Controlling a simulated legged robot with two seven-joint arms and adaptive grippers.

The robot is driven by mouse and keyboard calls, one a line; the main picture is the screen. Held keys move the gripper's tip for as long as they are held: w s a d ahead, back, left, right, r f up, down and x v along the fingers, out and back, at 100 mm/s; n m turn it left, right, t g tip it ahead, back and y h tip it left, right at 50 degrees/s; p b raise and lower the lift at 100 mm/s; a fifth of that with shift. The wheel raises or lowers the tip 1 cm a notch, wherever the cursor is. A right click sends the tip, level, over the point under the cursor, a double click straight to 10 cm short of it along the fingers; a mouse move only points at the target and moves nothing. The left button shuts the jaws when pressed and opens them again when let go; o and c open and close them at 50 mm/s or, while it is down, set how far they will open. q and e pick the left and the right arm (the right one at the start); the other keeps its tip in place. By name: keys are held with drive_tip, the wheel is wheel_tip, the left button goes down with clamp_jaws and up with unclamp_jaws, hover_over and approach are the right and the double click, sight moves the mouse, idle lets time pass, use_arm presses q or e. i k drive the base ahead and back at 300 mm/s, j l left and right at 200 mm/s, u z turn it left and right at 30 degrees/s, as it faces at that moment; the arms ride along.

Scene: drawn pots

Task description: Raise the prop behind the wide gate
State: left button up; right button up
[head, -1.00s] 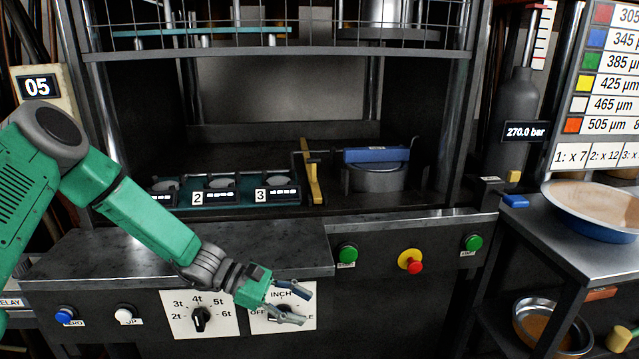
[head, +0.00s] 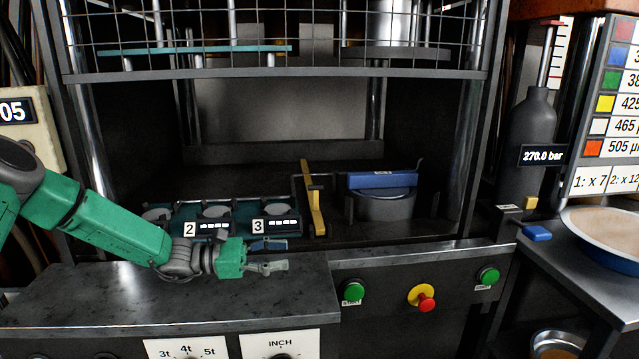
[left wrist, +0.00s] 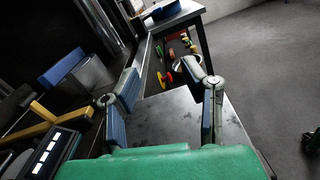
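The wire mesh gate (head: 280,50) spans the top of the press opening, raised above the bed. A yellow bar (head: 313,200), perhaps the prop, leans near upright on the dark bed behind the gate's plane. It also shows at the left of the left wrist view (left wrist: 60,118). My left gripper (head: 280,256) is above the metal ledge (head: 110,290), in front and left of the yellow bar and apart from it. Its two fingers are spread with nothing between them in the left wrist view (left wrist: 170,98). My right gripper is not in view.
A teal tray with labels 2 and 3 (head: 240,222) lies just behind my left gripper. A grey drum (head: 385,205) with a blue block (head: 382,180) stands right of the yellow bar. Green buttons (head: 353,290) and a red one (head: 427,302) are on the front panel.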

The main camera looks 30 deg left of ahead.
sight(313, 190)
drive_tip(key=i+j, duration=0.95)
drive_tip(key=j, duration=0.1)
